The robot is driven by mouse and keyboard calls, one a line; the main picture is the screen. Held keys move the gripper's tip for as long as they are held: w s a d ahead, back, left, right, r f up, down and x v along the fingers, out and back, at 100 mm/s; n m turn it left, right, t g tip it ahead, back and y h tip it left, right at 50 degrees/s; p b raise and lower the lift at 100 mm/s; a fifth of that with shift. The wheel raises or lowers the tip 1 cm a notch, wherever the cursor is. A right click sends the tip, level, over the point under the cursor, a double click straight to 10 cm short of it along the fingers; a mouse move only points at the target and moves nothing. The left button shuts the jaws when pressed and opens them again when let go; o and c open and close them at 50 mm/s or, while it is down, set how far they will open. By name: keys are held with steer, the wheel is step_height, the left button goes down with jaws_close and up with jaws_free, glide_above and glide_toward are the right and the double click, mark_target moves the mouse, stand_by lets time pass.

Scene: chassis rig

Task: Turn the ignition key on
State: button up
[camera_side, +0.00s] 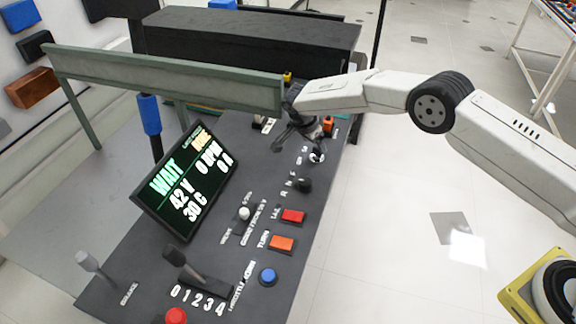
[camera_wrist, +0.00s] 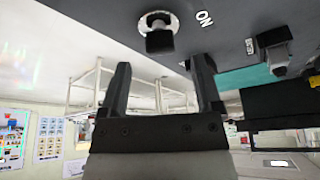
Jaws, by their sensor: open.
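The ignition key (camera_wrist: 160,42) has a dark head in a round silver collar, with a white "ON" label to its right in the wrist view. In the side view the key (camera_side: 317,156) shows small on the far part of the dark panel (camera_side: 215,265), just below my gripper. My gripper (camera_wrist: 162,72) is open and empty. Its two dark fingers point toward the panel, and the key head appears beyond the gap between them, apart from both. In the side view my gripper (camera_side: 298,135) is partly dark against the panel. I cannot tell the key's exact angle.
A tilted screen (camera_side: 187,183) reads WAIT, 42 V, 0 RPM. Nearer on the panel are a black knob (camera_side: 304,185), a red button (camera_side: 293,216), an orange button (camera_side: 282,244), a blue button (camera_side: 267,277) and levers.

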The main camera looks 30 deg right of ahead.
steer(key=v, duration=0.4)
steer(key=shift+r, duration=0.1)
stand_by(0.3)
steer(key=s+d+r+n+y, duration=0.2)
steer(key=s+d+r+n, duration=0.25)
steer(key=s, duration=0.25)
steer(key=s+d+r+n+y, duration=0.1)
steer(key=s+d+r+n, duration=0.2)
steer(key=s+r+n, duration=0.3)
steer(key=s+d+n, duration=0.2)
steer(key=s, duration=0.8)
steer(key=s+d+n+t+y, duration=0.1)
steer(key=s+d+n, duration=0.1)
steer(key=s, duration=0.8)
steer(key=shift+f+n, duration=0.3)
steer(key=shift+n, duration=0.05)
